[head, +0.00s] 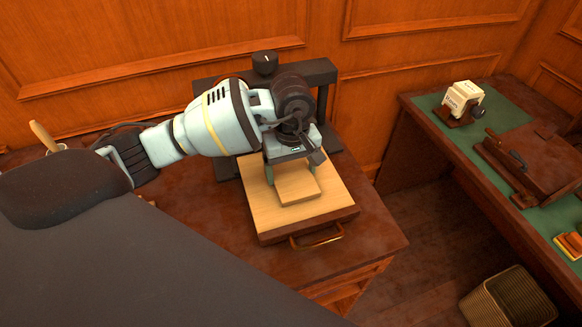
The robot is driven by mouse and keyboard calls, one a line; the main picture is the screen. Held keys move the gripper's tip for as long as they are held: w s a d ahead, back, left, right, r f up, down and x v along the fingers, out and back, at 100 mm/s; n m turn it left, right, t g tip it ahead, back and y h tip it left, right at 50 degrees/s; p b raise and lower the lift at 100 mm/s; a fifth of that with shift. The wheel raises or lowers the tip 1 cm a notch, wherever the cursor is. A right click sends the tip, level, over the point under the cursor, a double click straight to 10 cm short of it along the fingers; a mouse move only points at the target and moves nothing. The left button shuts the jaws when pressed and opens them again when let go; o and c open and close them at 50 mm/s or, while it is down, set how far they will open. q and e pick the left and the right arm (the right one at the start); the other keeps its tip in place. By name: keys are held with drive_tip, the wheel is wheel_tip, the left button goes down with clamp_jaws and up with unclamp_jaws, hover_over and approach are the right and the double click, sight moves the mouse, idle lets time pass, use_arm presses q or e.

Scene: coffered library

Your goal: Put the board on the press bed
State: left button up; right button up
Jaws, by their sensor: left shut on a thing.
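The board (298,191) is a small, pale wooden slab in the head view, over the middle of the press bed. The press bed (264,213) is a larger pale wooden surface with a dark front edge and a brass handle (318,241). My left gripper (293,174) comes down from above and is shut on the board, with a finger at its left and right sides. The board's far part is hidden under the gripper. I cannot tell whether the board touches the bed or is just above it. My right gripper is not in view.
The dark press frame (322,72) with a black knob (264,62) stands behind my gripper. The wooden cabinet top (368,226) is clear to the right. A green-topped desk (510,118) holds a perpetual-calendar-like block (463,97) and a brown case (535,160). A basket (508,297) stands below.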

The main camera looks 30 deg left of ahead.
sight(292, 174)
use_arm(q)
drive_tip(key=shift+f, duration=0.1)
drive_tip(key=shift+f, duration=0.1)
drive_tip(key=o, duration=1)
drive_tip(key=shift+c, duration=0.2)
wheel_tip(292, 174, up, 12)
drive_tip(key=shift+r, duration=0.2)
